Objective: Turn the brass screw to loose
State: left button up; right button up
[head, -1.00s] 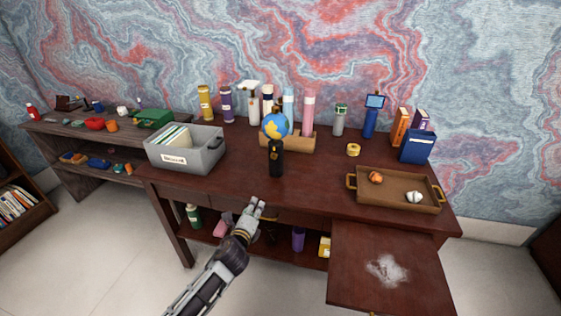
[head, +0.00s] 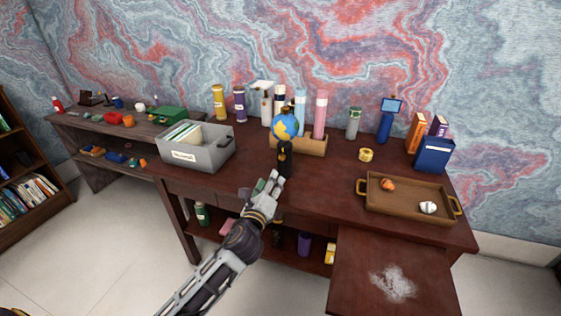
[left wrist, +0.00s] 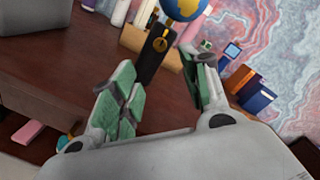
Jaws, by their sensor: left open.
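A black post (head: 286,166) stands upright near the front edge of the desk, in front of a small globe (head: 285,126). The small round brass screw is on the post's face and shows clearly in the left wrist view (left wrist: 160,44). My left gripper (head: 271,181) is just in front of and slightly left of the post, below the screw. In the left wrist view its two green-padded fingers (left wrist: 157,62) are spread, with the post seen between their tips. They appear apart from the screw. My right gripper is in neither view.
A grey file bin (head: 205,158) stands left of the post. A brown tray (head: 408,207) with two small objects lies at the right. A wooden holder (head: 313,145) and several bottles stand behind. The desktop between post and tray is mostly clear, with a yellow tape roll (head: 366,155) there.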

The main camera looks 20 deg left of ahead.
pick_arm(q)
send_near(281, 158)
jog(key=shift+w, duration=3.15)
jog(key=shift+w+a+b, duration=0.1)
jog(key=shift+w+b, duration=0.25)
jog(key=shift+w, duration=0.75)
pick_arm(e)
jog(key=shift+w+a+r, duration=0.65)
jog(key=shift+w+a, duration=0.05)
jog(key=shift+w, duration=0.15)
pick_arm(q)
jog(key=shift+c, duration=0.4)
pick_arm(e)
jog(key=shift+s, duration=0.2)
pick_arm(q)
jog(key=c, duration=0.7)
jog(key=shift+c, duration=1.2)
grip_shut()
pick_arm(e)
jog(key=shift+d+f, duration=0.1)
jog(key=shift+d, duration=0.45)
